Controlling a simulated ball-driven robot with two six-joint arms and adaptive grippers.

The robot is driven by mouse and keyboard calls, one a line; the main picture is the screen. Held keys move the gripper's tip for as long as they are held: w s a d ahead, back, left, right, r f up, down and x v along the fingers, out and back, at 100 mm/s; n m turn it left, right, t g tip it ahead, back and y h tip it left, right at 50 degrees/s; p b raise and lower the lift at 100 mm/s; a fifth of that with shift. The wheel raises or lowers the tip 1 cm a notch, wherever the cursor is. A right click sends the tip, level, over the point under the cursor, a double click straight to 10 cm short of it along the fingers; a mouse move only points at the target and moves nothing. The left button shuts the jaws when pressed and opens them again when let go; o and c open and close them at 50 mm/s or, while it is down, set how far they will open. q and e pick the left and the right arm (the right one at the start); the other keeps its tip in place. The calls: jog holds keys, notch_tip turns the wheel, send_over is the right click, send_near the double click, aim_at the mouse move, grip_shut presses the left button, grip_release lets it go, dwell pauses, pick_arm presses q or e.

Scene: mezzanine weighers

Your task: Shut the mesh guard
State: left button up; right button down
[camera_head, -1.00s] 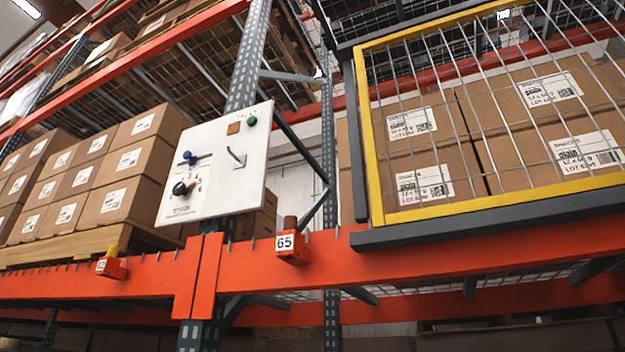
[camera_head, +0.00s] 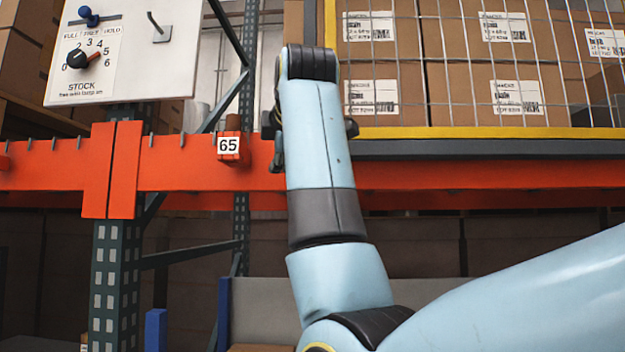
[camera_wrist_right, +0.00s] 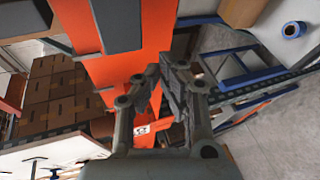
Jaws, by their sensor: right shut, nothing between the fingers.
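The mesh guard, a yellow frame (camera_head: 450,132) with silver wires, stands in front of labelled cartons at the upper right of the head view. A dark grey frame (camera_head: 500,150) runs under it. My arm hides its lower left corner, and its top and right side are out of view. I cannot tell how far it stands from shut. My right arm rises in front of the guard's left end. My right gripper (camera_wrist_right: 166,72) is shut and empty, beside the orange beam in the wrist view. In the head view it is mostly hidden behind my wrist.
An orange beam (camera_head: 210,163) crosses below the guard, with a small tag marked 65 (camera_head: 229,146). A white control panel (camera_head: 125,75) with a knob and lever is at the upper left. A slotted upright (camera_head: 115,270) stands below it. The wrist view shows a blue roll (camera_wrist_right: 293,30).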

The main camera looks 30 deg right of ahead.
jog(key=s+r+t+p, duration=0.15)
jog(key=s+r, duration=0.35)
jog(key=r, duration=0.6)
jog(key=s+r+t+p, duration=0.15)
jog(key=s+r, duration=0.45)
jog(key=r, duration=0.6)
jog(key=w+d+p, duration=0.4)
jog(key=w+d, duration=0.1)
jog(key=w, duration=0.3)
jog(key=shift+t, duration=0.4)
jog(key=shift+a+f, duration=0.1)
jog(key=shift+s, duration=0.15)
